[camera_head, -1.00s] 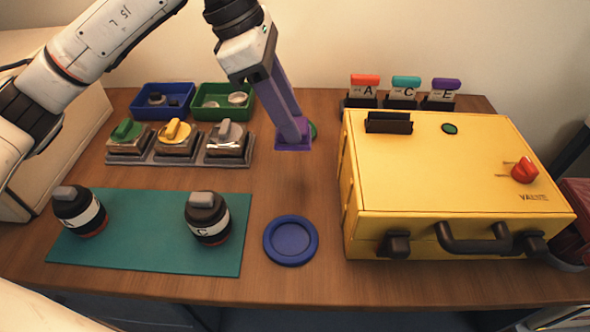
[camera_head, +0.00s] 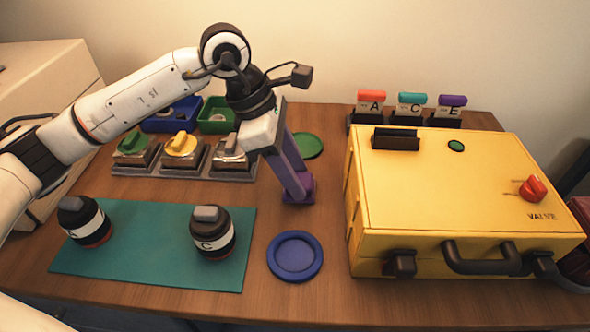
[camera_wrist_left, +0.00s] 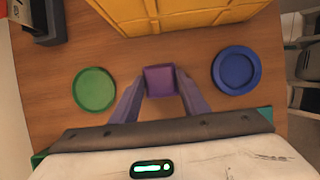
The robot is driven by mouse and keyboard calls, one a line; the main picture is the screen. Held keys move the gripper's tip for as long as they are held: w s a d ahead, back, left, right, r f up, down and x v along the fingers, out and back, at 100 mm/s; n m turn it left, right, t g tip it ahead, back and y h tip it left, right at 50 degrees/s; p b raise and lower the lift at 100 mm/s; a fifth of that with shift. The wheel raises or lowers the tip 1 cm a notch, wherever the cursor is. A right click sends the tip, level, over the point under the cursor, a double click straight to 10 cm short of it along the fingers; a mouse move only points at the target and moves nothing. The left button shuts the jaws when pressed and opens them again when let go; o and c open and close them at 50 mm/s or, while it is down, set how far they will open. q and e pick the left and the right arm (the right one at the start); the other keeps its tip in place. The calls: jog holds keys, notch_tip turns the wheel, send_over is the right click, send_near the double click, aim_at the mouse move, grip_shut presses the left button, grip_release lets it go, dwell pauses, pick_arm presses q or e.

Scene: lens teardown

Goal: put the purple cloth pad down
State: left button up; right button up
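The purple cloth pad (camera_head: 306,183) is between the fingertips of my left gripper (camera_head: 298,192). In the left wrist view the pad (camera_wrist_left: 162,80) shows as a small purple square with a finger against each side, so the gripper (camera_wrist_left: 161,86) is shut on it. It is low over the wooden table, between a green disc and a blue dish. I cannot tell whether it touches the table. My right gripper is not in view.
The green disc (camera_head: 308,145) lies behind the pad and the blue dish (camera_head: 294,256) in front. A yellow case (camera_head: 470,200) stands to the right. A teal mat (camera_head: 150,265) with two black lens barrels, A (camera_head: 84,221) and C (camera_head: 212,232), lies left.

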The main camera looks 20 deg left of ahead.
pick_arm(q)
jog(key=shift+o, duration=1.2)
jog(key=shift+f, duration=0.15)
jog(key=w+v, duration=0.1)
jog(key=v, duration=0.9)
jog(key=shift+s+a, duration=0.2)
jog(key=shift+s, duration=0.2)
